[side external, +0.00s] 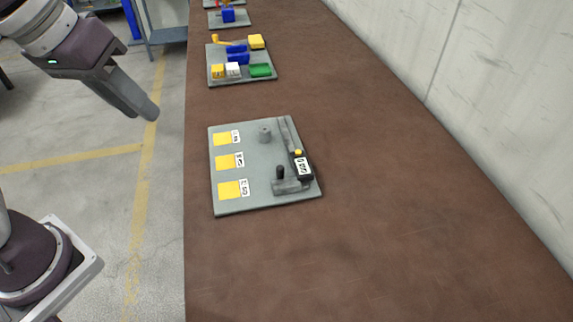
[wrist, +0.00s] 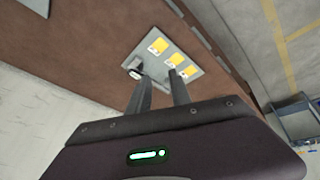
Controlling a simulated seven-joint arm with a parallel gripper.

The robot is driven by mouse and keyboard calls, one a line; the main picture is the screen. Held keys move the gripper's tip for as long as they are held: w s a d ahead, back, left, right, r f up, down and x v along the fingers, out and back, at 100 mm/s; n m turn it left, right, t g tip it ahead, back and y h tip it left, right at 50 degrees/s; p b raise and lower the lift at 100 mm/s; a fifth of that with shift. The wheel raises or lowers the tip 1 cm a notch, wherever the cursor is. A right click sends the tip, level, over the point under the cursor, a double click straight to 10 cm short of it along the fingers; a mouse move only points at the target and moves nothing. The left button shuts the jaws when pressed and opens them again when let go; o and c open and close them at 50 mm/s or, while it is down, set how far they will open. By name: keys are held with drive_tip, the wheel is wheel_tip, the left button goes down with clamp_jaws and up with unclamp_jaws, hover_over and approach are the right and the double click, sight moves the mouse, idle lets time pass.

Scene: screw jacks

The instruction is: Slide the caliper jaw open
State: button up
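The caliper lies on a grey board (side external: 258,193) on the brown bench in the side external view. It has a long dark grey beam (side external: 284,130), a black slider with a white display (side external: 302,169), a yellow button (side external: 298,152), and a grey jaw piece (side external: 290,187) with an upright black knob (side external: 280,172). My gripper (side external: 151,110) hangs to the left of the board, over the floor side of the bench edge, touching nothing. In the wrist view its two fingers (wrist: 160,76) are apart and empty. The board (wrist: 150,60) shows beyond them; the fingers hide part of the caliper.
The board also carries a short grey cylinder (side external: 265,133) and several yellow squares (side external: 225,162) with labels. A board with coloured blocks (side external: 238,58) and another (side external: 229,15) stand farther back. A pale wall (side external: 500,90) borders the right side. The front of the bench is clear.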

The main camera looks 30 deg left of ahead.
drive_tip(key=w+d+f+n, duration=0.1)
drive_tip(key=w+d+f, duration=0.2)
drive_tip(key=w, duration=0.3)
drive_tip(key=n+y, duration=0.3)
hover_over(280, 168)
drive_tip(key=s+d, duration=0.1)
drive_tip(key=s, duration=0.1)
drive_tip(key=shift+g, duration=0.4)
wheel_tip(280, 168, down, 16)
drive_tip(key=shift+s+d+r, duration=0.1)
drive_tip(key=x, duration=0.6)
drive_tip(key=shift+f, duration=0.3)
drive_tip(key=shift+w+f, duration=0.25)
drive_tip(key=shift+f, duration=0.05)
drive_tip(key=shift+c, duration=0.5)
clamp_jaws()
